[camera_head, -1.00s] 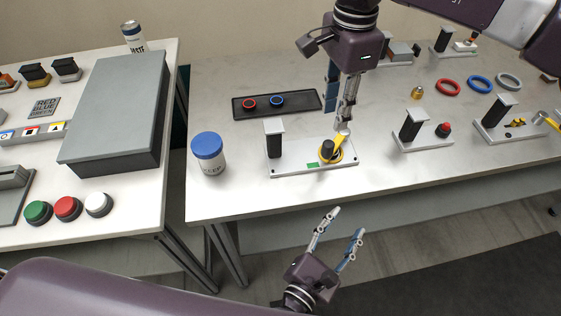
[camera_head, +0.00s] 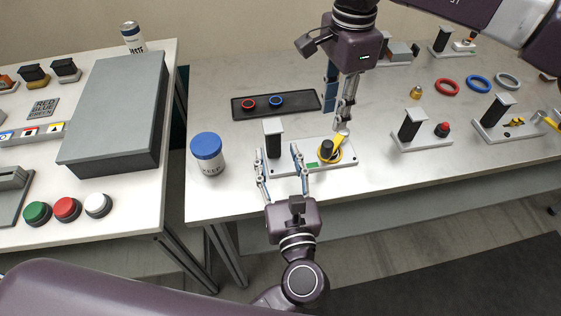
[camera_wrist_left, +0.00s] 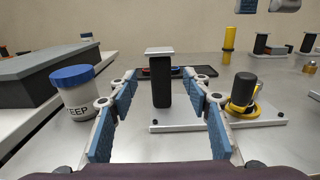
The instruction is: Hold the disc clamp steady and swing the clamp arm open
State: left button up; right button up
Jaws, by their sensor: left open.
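In the left wrist view, the post (camera_wrist_left: 161,85) stands upright, centred between and beyond the fingertips (camera_wrist_left: 160,82). My right gripper (camera_head: 342,121) reaches down from above, over the yellow arm's outer end.
A white jar with a blue lid (camera_head: 208,153) stands left of the clamp, close to my left gripper. A dark tray (camera_head: 300,101) with a red and a blue ring lies behind. Another post fixture (camera_head: 409,126) stands to the right. The table's front edge is clear.

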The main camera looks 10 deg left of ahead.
aim_at(274, 140)
pick_arm(q)
jog(key=x, duration=0.6)
jog(key=shift+w, duration=0.2)
